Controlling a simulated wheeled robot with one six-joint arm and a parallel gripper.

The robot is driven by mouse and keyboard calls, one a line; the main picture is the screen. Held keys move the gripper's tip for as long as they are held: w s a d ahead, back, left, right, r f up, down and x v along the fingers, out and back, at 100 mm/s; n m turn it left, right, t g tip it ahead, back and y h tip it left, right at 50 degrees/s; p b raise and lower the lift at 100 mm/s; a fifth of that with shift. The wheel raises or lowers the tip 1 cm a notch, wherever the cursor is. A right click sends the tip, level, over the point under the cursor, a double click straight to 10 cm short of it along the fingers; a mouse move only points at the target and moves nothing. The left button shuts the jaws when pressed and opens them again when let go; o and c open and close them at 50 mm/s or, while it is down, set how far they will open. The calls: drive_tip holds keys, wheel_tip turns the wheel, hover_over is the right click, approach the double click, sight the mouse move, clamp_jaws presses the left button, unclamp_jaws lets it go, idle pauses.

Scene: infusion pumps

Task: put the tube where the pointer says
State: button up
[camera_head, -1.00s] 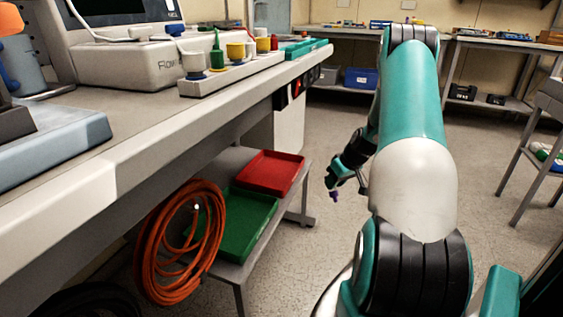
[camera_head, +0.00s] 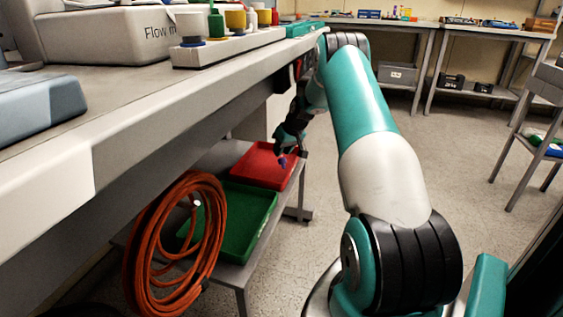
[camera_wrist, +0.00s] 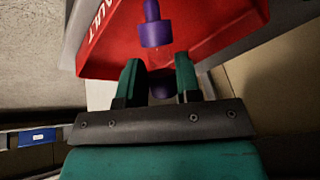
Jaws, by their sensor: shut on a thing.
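My gripper (camera_wrist: 158,85) is shut on the purple-capped tube (camera_wrist: 155,32), which has a clear middle and sticks out past the fingertips. In the head view the purple end of the tube (camera_head: 283,160) shows just below my gripper (camera_head: 286,148). The red tray (camera_head: 257,169) lies on the low shelf, and the tube is over it in the picture. In the wrist view the red tray (camera_wrist: 200,40) fills the top behind the tube, with white letters reading "AULT". The green tray (camera_head: 247,215) lies nearer on the same shelf. No pointer is clearly in view.
The bench (camera_head: 150,115) overhangs the low shelf (camera_head: 228,272). A coiled orange hose (camera_head: 140,245) hangs at the shelf's near end. A rack (camera_head: 225,48) with several coloured containers stands on the bench.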

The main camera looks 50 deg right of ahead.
sight(282, 158)
drive_tip(key=shift+w+f+b, duration=0.15)
drive_tip(key=shift+f+b, duration=0.8)
drive_tip(key=shift+f, duration=0.75)
drive_tip(key=shift+f, duration=0.15)
drive_tip(key=o, duration=1)
drive_tip(key=p+v, duration=0.4)
drive_tip(key=v, duration=0.8)
